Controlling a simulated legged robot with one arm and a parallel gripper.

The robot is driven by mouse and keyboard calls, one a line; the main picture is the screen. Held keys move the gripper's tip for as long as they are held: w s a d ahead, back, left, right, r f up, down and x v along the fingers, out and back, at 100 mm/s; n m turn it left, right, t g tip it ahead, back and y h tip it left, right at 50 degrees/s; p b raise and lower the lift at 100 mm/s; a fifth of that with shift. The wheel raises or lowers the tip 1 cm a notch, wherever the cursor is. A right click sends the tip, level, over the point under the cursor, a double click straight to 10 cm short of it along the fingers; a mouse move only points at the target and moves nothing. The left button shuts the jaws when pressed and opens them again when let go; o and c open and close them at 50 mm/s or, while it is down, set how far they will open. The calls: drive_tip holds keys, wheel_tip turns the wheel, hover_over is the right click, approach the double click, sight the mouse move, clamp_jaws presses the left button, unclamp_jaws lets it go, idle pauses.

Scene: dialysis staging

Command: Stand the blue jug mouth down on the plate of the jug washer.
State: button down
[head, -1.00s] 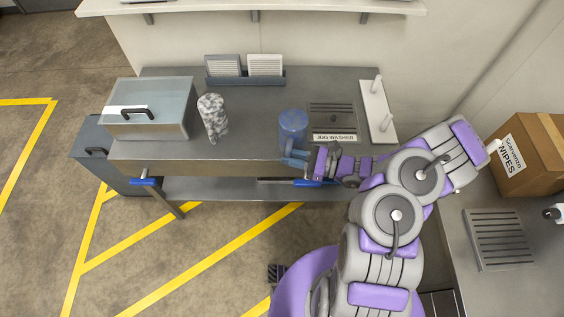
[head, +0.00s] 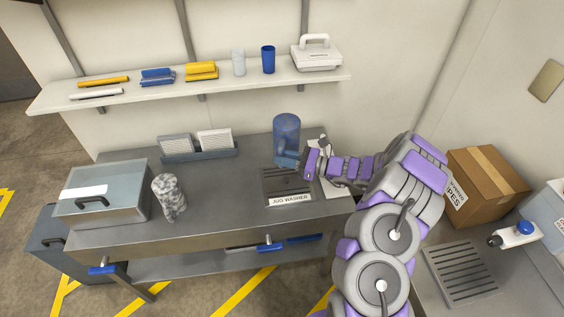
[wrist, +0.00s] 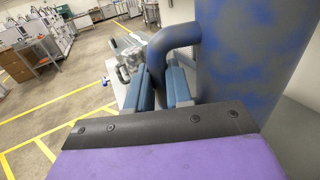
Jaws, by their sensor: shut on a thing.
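The blue jug (head: 287,131) is in my gripper (head: 288,160), held up above the back of the steel table in the head view. In the wrist view the jug (wrist: 245,55) fills the right side, and the blue fingers of my gripper (wrist: 163,88) are shut on its handle (wrist: 172,40). The jug looks about upright; I cannot tell which end its mouth is at. The jug washer (head: 286,183) is a dark slotted plate with a label reading JUG WASHER. It lies on the table, in front of and below the jug.
A white board with pegs (head: 333,184) stands right of the washer, partly behind my arm. A card rack (head: 198,152) sits at the back. A wall shelf (head: 200,88) hangs above with several items.

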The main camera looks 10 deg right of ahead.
drive_tip(key=shift+d+f+b, duration=0.15)
drive_tip(key=shift+f+b, duration=3.75)
drive_tip(key=shift+f, duration=4)
drive_tip(key=shift+f+b, duration=0.35)
drive_tip(key=shift+f, duration=0.2)
drive_tip(key=c, duration=0.9)
unclamp_jaws()
drive_tip(key=shift+c, duration=0.2)
drive_tip(key=p+v, duration=0.2)
drive_tip(key=v, duration=1)
drive_tip(key=shift+p, duration=0.4)
